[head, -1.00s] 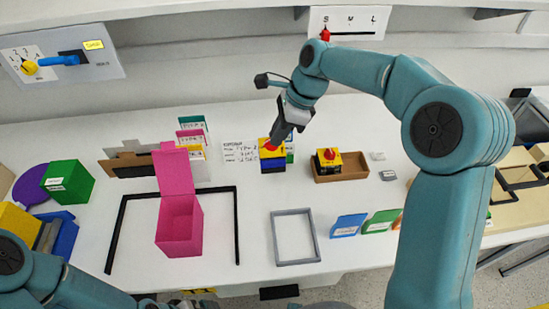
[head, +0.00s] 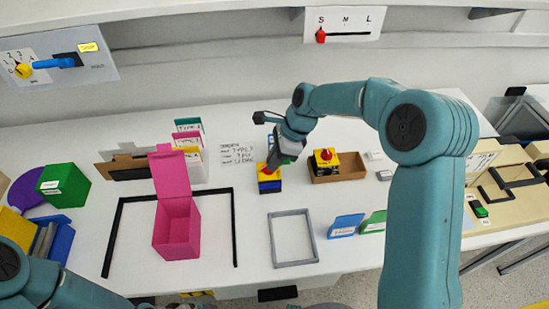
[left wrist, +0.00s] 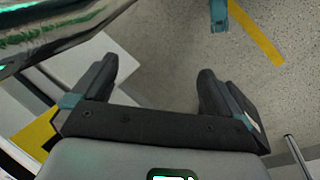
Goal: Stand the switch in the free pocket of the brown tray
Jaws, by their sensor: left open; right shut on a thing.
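A switch (head: 269,186) with a yellow top, a dark blue body and a red knob is held in my right gripper (head: 271,166), which is shut on it near the knob. It is left of the brown tray (head: 345,179); whether it touches the table, I cannot tell. The tray holds a similar yellow-topped switch (head: 325,160) with a red knob in its left part. The tray's right part looks empty. My left gripper (left wrist: 158,73) is open and empty in the left wrist view, with grey floor beyond it.
A grey frame (head: 293,238) lies in front of the held switch. A pink open box (head: 177,228) stands inside a black outline to the left. Blue and green cards (head: 346,224) stand in front of the tray. Small light pieces lie right of the tray.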

